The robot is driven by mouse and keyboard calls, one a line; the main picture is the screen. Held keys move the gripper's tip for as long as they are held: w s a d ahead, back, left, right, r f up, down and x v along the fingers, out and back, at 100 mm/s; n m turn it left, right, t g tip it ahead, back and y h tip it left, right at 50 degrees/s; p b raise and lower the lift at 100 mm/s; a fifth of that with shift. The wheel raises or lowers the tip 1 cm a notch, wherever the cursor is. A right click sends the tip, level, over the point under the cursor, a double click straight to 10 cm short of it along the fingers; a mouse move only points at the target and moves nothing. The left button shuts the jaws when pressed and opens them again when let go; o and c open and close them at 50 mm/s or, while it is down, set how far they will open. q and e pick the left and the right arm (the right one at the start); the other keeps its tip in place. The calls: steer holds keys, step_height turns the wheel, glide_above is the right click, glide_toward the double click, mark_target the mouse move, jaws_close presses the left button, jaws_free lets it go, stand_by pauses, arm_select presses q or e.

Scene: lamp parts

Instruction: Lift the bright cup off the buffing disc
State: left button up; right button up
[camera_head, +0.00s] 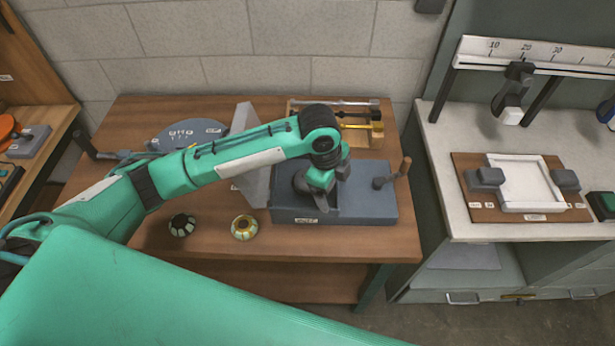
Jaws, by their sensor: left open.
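My left gripper (322,203) reaches over a blue-grey box (365,208) with a crank handle (392,176) on the wooden bench. It points down and its jaws are open. A dark rounded part (302,180) shows just left of the gripper on the box; I cannot tell whether it is the buffing disc. I see no bright cup there; the gripper and wrist cover that spot. Two small round pieces lie on the bench in front: a dark one (181,225) with pale patches and a gold-rimmed one (244,227). My right gripper is out of view.
A grey round plate (188,134) with labels lies at the back left. A pale upright panel (252,180) stands left of the box. A wooden rack (362,137) with rods stands behind. A white counter (440,160) is at right.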

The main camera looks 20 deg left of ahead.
arm_select(q)
steer(key=w+a+r+m+y, duration=0.2)
steer(key=w+a+r, duration=0.4)
steer(key=a, duration=0.2)
steer(key=shift+g, duration=0.4)
step_height(320, 180, down, 8)
steer(key=p, duration=0.2)
steer(key=shift+p, duration=0.35)
steer(key=shift+w+a+f+p, duration=0.1)
steer(key=shift+a+f+p, duration=0.05)
steer(key=shift+f+p, duration=0.3)
steer(key=f, duration=0.1)
steer(key=f+p, duration=0.1)
steer(key=f, duration=0.1)
steer(key=f+p, duration=0.1)
steer(key=shift+w+a+f, duration=0.25)
steer(key=shift+a+f, duration=0.05)
steer(key=shift+a, duration=0.05)
steer(key=c, duration=1.2)
